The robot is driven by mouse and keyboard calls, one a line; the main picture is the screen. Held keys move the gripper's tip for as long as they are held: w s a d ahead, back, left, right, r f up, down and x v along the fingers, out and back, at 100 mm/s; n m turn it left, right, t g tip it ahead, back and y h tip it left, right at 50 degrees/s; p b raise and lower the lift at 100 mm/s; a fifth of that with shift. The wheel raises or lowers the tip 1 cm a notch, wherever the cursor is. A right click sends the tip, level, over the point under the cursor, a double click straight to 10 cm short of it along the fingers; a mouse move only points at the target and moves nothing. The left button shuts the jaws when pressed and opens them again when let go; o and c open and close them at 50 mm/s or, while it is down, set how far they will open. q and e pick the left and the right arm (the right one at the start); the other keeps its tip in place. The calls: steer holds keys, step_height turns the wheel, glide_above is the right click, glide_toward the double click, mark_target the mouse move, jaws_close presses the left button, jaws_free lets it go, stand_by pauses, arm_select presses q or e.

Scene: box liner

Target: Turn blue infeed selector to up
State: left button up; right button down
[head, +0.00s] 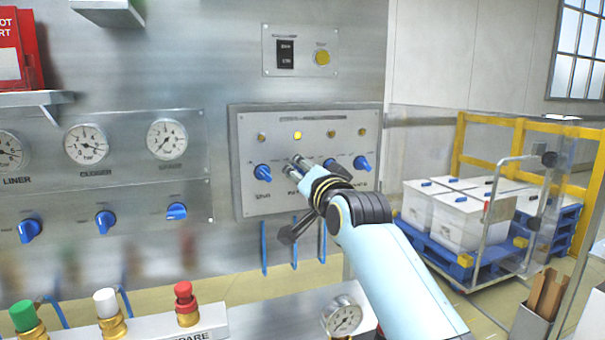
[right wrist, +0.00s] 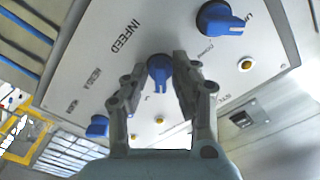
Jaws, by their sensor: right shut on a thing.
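The blue infeed selector (right wrist: 158,70) is a small knob on the grey panel (head: 245,200), beside the printed word INFEED in the right wrist view. Its pointer faces the bottom of that picture, toward the side with the round lamps. My right gripper (right wrist: 160,85) has its two fingers on either side of the knob and is shut on it. In the head view the right gripper (head: 293,162) reaches the panel and hides this knob. My left gripper is not in view.
One lamp (head: 297,135) above glows yellow. Gauges (head: 167,139) and more blue knobs (head: 105,222) are left. A clear guard with white boxes (head: 470,222) is right.

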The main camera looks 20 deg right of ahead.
steer(key=n+p, duration=0.2)
steer(key=n, duration=0.1)
steer(key=shift+n, duration=0.4)
steer(key=n+p, duration=0.1)
steer(key=n, duration=0.4)
steer(key=shift+p, duration=0.4)
steer(key=n, duration=0.4)
steer(key=shift+n+p, duration=0.4)
steer(key=shift+f+n, duration=0.1)
steer(key=shift+n, duration=1.9)
steer(key=c, duration=1.4)
jaws_free()
steer(key=shift+o, duration=0.2)
steer(key=s, duration=1.2)
steer(key=shift+d, duration=0.2)
